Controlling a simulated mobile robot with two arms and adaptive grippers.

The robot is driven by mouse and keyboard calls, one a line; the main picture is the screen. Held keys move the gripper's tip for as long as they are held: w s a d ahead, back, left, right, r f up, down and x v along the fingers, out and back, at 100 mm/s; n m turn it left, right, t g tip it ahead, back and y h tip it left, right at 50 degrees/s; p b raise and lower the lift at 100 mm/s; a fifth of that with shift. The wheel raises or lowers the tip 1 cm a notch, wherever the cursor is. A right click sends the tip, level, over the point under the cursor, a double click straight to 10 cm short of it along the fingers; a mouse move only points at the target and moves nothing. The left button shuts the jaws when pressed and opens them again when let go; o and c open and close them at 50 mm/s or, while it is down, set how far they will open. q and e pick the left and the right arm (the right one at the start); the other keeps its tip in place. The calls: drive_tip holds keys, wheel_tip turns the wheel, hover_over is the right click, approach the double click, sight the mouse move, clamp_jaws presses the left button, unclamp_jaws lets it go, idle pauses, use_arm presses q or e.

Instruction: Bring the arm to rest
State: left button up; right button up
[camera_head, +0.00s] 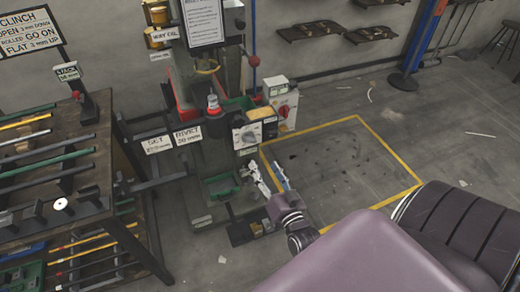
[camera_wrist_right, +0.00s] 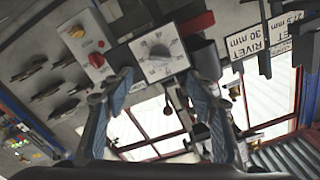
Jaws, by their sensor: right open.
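My right gripper (camera_head: 266,171) is low in front of the rivet press (camera_head: 203,140) in the head view. Its two fingers are spread with nothing between them. In the right wrist view the open fingers (camera_wrist_right: 156,76) point toward the press's dial box (camera_wrist_right: 159,52) and the switch box with a red knob (camera_wrist_right: 93,48). I cannot tell how far the fingertips are from these boxes. My left gripper is in neither view.
A rack table (camera_head: 85,205) with several rods stands at the left, with a sign (camera_head: 30,32) above it. Signs reading SET and RIVET stick out beside the press. A yellow-outlined floor area (camera_head: 385,138) right of the press is mostly clear. A blue post (camera_head: 424,40) stands behind.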

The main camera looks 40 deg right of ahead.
drive_tip(key=shift+s+a, duration=0.15)
drive_tip(key=shift+s, duration=0.3)
drive_tip(key=s+a+f+n+g+y, duration=0.1)
drive_tip(key=s+a+f+n+g, duration=0.2)
drive_tip(key=f, duration=0.7)
drive_tip(key=s+a+f+n+g+y, duration=0.1)
drive_tip(key=s+a+f+g+y, duration=0.15)
drive_tip(key=s+f, duration=0.45)
drive_tip(key=s+a+f+n+g, duration=0.1)
drive_tip(key=s+a+f+g, duration=0.2)
drive_tip(key=f, duration=0.9)
drive_tip(key=s+f+n+g, duration=0.2)
drive_tip(key=s+f, duration=0.3)
drive_tip(key=s, duration=0.4)
drive_tip(key=s+a+f+n+g, duration=0.1)
drive_tip(key=s+f+g, duration=0.2)
drive_tip(key=s, duration=0.6)
drive_tip(key=s+a+f+n+g, duration=0.1)
drive_tip(key=s+f+n+g, duration=0.1)
drive_tip(key=s+f, duration=0.5)
drive_tip(key=shift+s+a+f+n+g, duration=0.25)
drive_tip(key=shift+s+g, duration=0.3)
drive_tip(key=shift+s, duration=0.4)
drive_tip(key=shift+r+y, duration=0.1)
drive_tip(key=shift+y, duration=0.15)
